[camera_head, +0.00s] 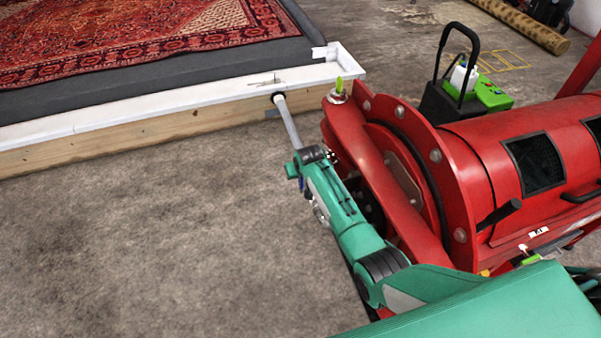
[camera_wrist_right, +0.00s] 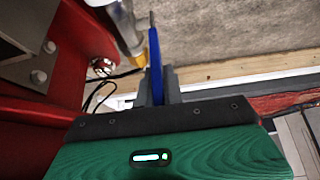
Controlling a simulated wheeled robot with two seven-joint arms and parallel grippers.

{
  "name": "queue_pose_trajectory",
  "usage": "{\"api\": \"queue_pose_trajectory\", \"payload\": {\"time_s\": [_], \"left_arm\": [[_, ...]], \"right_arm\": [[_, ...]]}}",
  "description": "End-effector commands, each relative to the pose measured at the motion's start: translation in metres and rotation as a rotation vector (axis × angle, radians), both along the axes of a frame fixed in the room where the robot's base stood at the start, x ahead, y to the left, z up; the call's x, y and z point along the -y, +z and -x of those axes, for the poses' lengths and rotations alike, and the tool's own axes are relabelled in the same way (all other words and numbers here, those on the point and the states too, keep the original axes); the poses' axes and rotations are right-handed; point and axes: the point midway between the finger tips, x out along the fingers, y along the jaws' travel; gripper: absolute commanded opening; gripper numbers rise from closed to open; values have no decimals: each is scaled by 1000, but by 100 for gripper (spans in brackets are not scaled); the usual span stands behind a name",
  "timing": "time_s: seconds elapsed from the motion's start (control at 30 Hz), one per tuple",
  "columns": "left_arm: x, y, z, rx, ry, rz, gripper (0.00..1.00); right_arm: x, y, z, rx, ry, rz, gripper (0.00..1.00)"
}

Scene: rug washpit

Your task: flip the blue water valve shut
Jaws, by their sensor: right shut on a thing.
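The blue water valve handle (camera_wrist_right: 155,62) is a thin, flat lever in the right wrist view. It stands between the two grey fingers of my right gripper (camera_wrist_right: 158,88), which are shut on it. A pale pipe (camera_wrist_right: 124,24) with a brass-coloured fitting (camera_wrist_right: 138,60) is just left of the handle. In the head view my right gripper (camera_head: 302,164) is at the lower end of a grey pipe (camera_head: 288,122), beside the red machine. Only a small blue spot shows there, so the lever's angle is unclear. My left gripper is out of view.
The red machine (camera_head: 475,150) stands close along my right arm's right side. The wood-and-white pit edge (camera_head: 190,123) lies ahead, with a patterned red rug (camera_head: 130,35) behind it. Dark cables (camera_wrist_right: 95,95) hang near the pipe. Concrete floor (camera_head: 130,240) at left is clear.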

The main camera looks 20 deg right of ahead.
Motion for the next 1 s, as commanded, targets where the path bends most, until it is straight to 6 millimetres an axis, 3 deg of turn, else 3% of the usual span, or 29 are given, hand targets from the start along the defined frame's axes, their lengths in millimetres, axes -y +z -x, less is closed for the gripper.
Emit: {"api": "queue_pose_trajectory", "payload": {"time_s": [0.4, 0.43, 0.53, 1.0], "left_arm": [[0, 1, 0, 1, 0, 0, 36], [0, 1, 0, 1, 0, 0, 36], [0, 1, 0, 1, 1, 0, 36], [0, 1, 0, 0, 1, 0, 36]], "right_arm": [[0, 1, -1, -6, 0, 0, 0], [0, 1, -1, -6, 0, 0, 11], [0, 1, -1, -6, 0, 0, 31], [0, 8, 3, -5, 0, 0, 31]]}}
